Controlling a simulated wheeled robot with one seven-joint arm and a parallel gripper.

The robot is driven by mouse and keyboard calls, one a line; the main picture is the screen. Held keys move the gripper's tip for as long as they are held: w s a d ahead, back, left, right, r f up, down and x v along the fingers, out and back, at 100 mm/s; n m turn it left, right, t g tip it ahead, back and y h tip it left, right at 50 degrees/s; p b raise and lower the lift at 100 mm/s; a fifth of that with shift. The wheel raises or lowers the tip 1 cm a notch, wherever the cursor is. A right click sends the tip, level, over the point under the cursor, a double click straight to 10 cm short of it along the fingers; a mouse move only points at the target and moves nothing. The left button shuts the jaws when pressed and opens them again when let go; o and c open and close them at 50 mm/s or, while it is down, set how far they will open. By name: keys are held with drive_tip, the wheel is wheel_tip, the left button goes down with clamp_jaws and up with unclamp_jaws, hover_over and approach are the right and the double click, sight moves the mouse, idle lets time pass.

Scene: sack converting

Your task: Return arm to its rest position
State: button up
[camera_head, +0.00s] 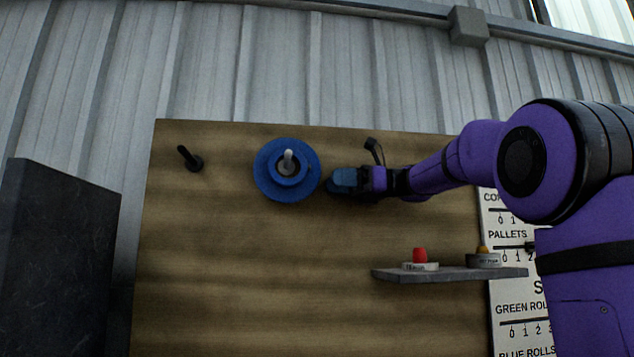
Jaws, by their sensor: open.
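My purple arm (470,152) reaches in from the right, across the front of a wooden board. My gripper (345,182) is at its end, just right of a blue roll (270,184). The roll hangs on a pale peg that sticks out through its centre. The gripper looks small and dark against the board, and its fingers are hard to make out, but its jaws are open. Whether it touches the roll's edge cannot be told from this view.
The wooden board (300,285) has an empty black peg (190,158) at upper left. A grey shelf (450,274) carries a red button (419,255) and a yellow one (484,250). A lettered white panel (515,315) is partly behind my arm. A dark cabinet (55,260) stands left.

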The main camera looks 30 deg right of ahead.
drive_tip(key=s+a+f+n+g+h, duration=0.1)
drive_tip(key=s+a+f+n+h, duration=0.3)
drive_tip(key=f, duration=0.5)
drive_tip(key=s+a+f+n+h, duration=0.2)
drive_tip(key=s+a+f+h, duration=0.4)
drive_tip(key=f, duration=0.4)
drive_tip(key=s+d+f+n+h, duration=0.2)
drive_tip(key=s+f+n+h, duration=0.1)
drive_tip(key=s+f+n, duration=0.4)
drive_tip(key=s+d+f+n+h, duration=0.3)
drive_tip(key=s+f+n+h, duration=0.1)
drive_tip(key=s+f+n, duration=0.4)
wheel_tip(320, 180, down, 3)
drive_tip(key=shift+s+d+f+n+t, duration=0.1)
drive_tip(key=shift+s+d+n+t, duration=0.2)
drive_tip(key=shift+s, duration=0.85)
